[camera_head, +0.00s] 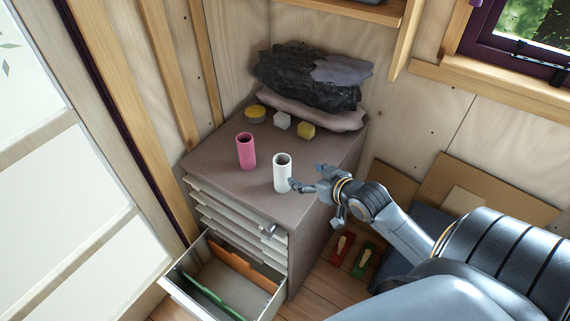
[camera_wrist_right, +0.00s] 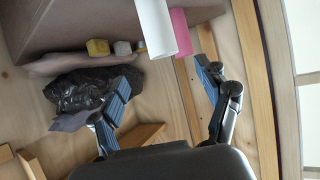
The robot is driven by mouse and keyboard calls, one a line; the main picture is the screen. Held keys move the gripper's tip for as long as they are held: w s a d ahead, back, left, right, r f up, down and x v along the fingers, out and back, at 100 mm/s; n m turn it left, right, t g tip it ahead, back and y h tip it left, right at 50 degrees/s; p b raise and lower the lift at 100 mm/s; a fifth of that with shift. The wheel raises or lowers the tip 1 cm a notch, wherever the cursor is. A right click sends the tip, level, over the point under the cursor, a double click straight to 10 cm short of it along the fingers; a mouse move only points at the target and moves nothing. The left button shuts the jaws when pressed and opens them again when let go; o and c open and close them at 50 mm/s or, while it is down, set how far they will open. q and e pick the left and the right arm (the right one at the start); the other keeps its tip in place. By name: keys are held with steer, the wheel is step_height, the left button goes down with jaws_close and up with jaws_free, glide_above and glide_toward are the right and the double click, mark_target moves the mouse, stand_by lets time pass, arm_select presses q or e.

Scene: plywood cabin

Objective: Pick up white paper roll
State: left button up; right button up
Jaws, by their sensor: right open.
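The white paper roll (camera_head: 282,173) stands upright on the brown top of the drawer cabinet (camera_head: 222,178), near its front edge. My right gripper (camera_head: 314,203) is just to the right of it. One finger points at the roll's right side and looks very close to it; I cannot tell whether they touch. In the right wrist view the white roll (camera_wrist_right: 157,26) shows ahead of the open, empty fingers (camera_wrist_right: 164,70), its lower end near the gap between them. My left gripper is not in view.
A pink roll (camera_head: 245,151) stands left of the white one. Behind are a yellow round piece (camera_head: 255,113), a white block (camera_head: 282,120), a yellow block (camera_head: 306,131) and a dark rock-like bundle (camera_head: 308,78). The bottom drawer (camera_head: 182,292) is pulled open. Red and green tools lie on the floor.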

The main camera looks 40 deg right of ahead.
mark_target(287, 165)
steer(key=x, duration=0.7)
steer(key=shift+w+a, duration=0.2)
steer(key=shift+w, duration=0.1)
steer(key=shift+w+f, duration=0.15)
steer(key=shift+w, duration=0.05)
steer(key=shift+w+p, duration=0.45)
steer(key=shift+w, duration=0.1)
steer(key=x, duration=0.4)
steer(key=shift+w+d+f+p, duration=0.1)
steer(key=shift+w+p, duration=0.1)
steer(key=shift+p, duration=0.1)
steer(key=c, duration=1.4)
